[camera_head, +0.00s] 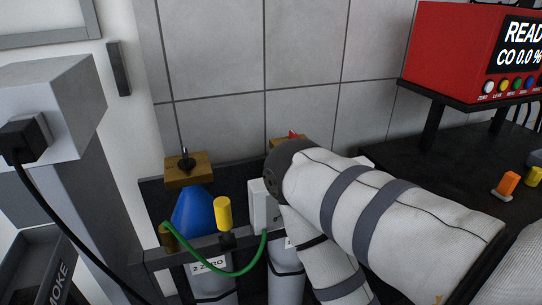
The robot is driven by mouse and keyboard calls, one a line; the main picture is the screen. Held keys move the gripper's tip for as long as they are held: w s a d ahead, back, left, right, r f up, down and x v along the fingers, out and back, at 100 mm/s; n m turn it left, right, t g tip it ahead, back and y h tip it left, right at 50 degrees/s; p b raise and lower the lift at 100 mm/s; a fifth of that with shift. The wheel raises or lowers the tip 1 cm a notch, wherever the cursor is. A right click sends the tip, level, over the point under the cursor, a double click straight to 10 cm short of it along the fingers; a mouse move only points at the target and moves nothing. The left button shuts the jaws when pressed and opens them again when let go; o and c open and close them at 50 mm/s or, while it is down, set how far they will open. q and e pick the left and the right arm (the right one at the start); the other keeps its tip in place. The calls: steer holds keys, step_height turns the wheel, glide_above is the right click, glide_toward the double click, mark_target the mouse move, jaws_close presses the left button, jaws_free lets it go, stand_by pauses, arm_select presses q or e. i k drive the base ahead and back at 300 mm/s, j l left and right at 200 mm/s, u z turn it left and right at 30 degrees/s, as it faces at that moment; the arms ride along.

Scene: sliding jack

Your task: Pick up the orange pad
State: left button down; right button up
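A small orange piece (509,183) stands on a pale base on the dark bench at the right edge. It is the only clearly orange thing I see, and I cannot tell for sure that it is the pad. My white-sleeved arm with grey bands fills the lower right and bends at a dark joint near the middle. Its lower part runs down out of the picture. Neither gripper is in view, and nothing is seen touching the orange piece.
A red analyser (452,50) stands on a raised dark shelf above the bench (440,150). A yellow piece (535,176) is beside the orange one. Gas bottles, one with a blue top (193,212), stand in a rack with a green hose (215,270). A grey post (45,120) is left.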

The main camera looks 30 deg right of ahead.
mark_target(509, 182)
steer(key=z, duration=2.65)
